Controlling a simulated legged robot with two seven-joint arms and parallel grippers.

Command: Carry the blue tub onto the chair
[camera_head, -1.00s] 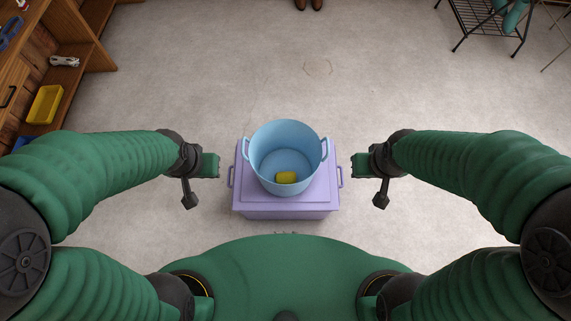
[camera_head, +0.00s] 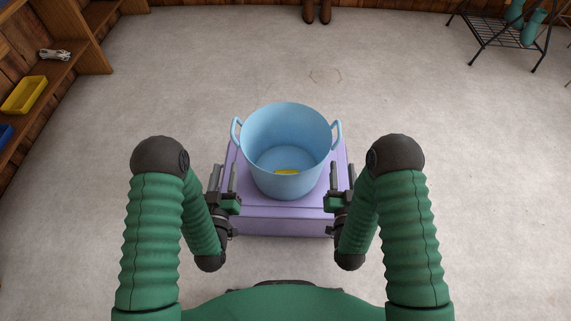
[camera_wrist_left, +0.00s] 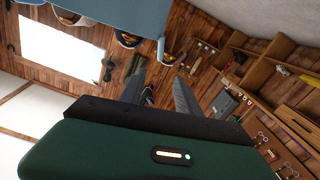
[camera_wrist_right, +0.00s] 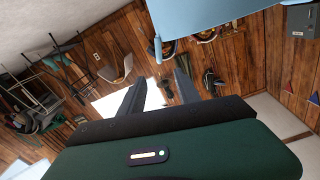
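The blue tub (camera_head: 290,130) stands upright on a purple lidded box (camera_head: 288,224), with a yellow item (camera_head: 287,172) on its floor. Its two loop handles stick out left (camera_head: 236,131) and right (camera_head: 337,133). My left gripper (camera_head: 224,178) is beside the tub, below the left handle, with its two fingers apart and empty. My right gripper (camera_head: 341,177) is likewise open below the right handle. The tub's side fills the top of the left wrist view (camera_wrist_left: 120,12) and right wrist view (camera_wrist_right: 205,14).
Open concrete floor (camera_head: 180,80) surrounds the box. A wooden shelf unit (camera_head: 60,75) with a yellow tray (camera_head: 23,95) stands at the left. A black metal rack (camera_head: 490,38) with teal boots stands at the far right. Brown boots (camera_head: 317,12) stand at the back wall.

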